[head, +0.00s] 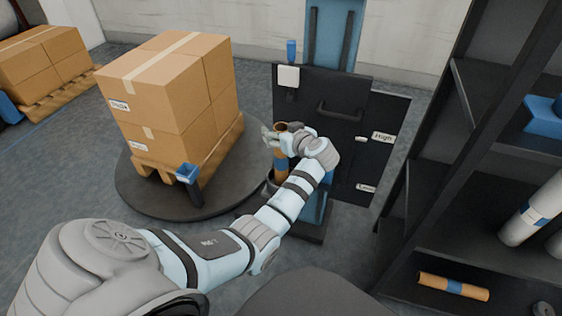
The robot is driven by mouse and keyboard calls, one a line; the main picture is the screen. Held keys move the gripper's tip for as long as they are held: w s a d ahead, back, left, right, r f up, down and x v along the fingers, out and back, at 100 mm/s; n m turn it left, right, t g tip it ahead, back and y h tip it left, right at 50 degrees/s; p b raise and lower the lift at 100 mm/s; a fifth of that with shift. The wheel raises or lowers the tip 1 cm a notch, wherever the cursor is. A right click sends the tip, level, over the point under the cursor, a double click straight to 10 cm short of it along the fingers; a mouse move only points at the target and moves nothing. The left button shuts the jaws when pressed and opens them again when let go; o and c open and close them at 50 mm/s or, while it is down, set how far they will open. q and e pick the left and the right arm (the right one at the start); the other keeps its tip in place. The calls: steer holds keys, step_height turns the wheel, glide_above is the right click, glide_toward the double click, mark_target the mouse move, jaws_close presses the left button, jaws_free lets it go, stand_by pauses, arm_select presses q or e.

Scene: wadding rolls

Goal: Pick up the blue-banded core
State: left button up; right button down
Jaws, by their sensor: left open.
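An orange-brown cardboard core with a blue band (453,287) lies on its side on the low dark shelf at the right. A second brown tube (281,160) stands upright by the black machine, with its open top showing and its lower part partly hidden; I cannot tell clearly whether it has a blue band. My left gripper (270,137) is open at the upper part of this upright tube, its fingers close beside it. I cannot tell whether they touch it. My right gripper is not in view.
A black machine panel (320,95) with a handle stands behind the gripper. Stacked cartons (170,90) sit on a pallet on a round dark turntable (140,200). A dark shelf rack (450,150) at the right holds white rolls (530,212) and a blue item (543,117).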

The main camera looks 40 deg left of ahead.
arm_select(q)
steer(key=shift+d+r, duration=0.1)
steer(key=shift+r, duration=0.1)
steer(key=shift+d, duration=0.1)
steer(key=shift+c, duration=1.4)
jaws_close()
